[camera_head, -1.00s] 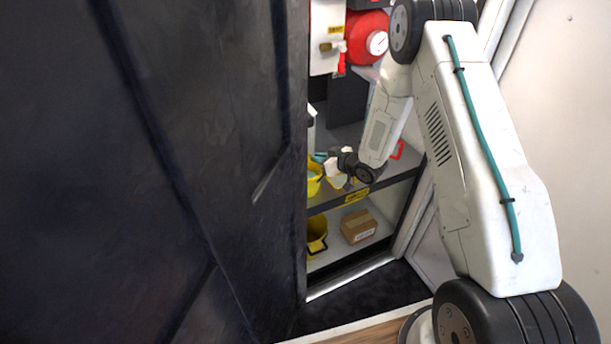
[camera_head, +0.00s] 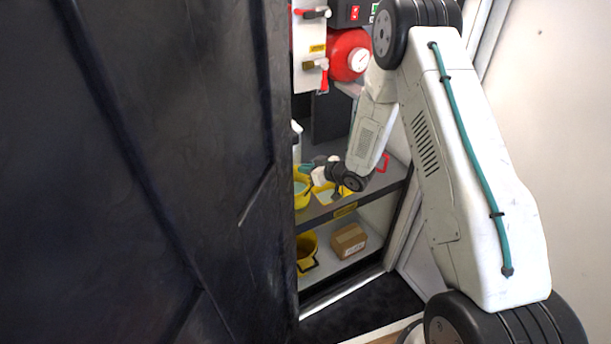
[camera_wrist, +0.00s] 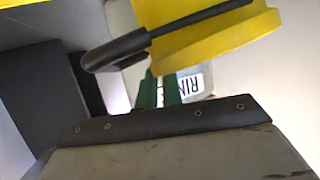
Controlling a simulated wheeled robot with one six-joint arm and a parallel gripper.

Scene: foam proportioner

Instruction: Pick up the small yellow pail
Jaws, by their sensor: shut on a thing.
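The small yellow pail (camera_wrist: 215,38) fills the top of the wrist view, tilted in that picture, with a black handle (camera_wrist: 118,50) across its side. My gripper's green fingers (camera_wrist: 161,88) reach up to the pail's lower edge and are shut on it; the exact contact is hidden. In the head view my gripper (camera_head: 321,164) is small and partly hidden at the middle shelf. Yellow pails stand there beside the dark door edge, one with pale teal inside (camera_head: 302,192). I cannot tell from the head view whether the held pail is clear of the shelf.
A dark door (camera_head: 150,170) covers the left side. The lower shelf has another yellow pail (camera_head: 306,250) and a cardboard box (camera_head: 348,240). A red tank (camera_head: 347,54) is above. A white container marked "RIN" (camera_wrist: 190,84) is behind the fingers. The cabinet opening is narrow.

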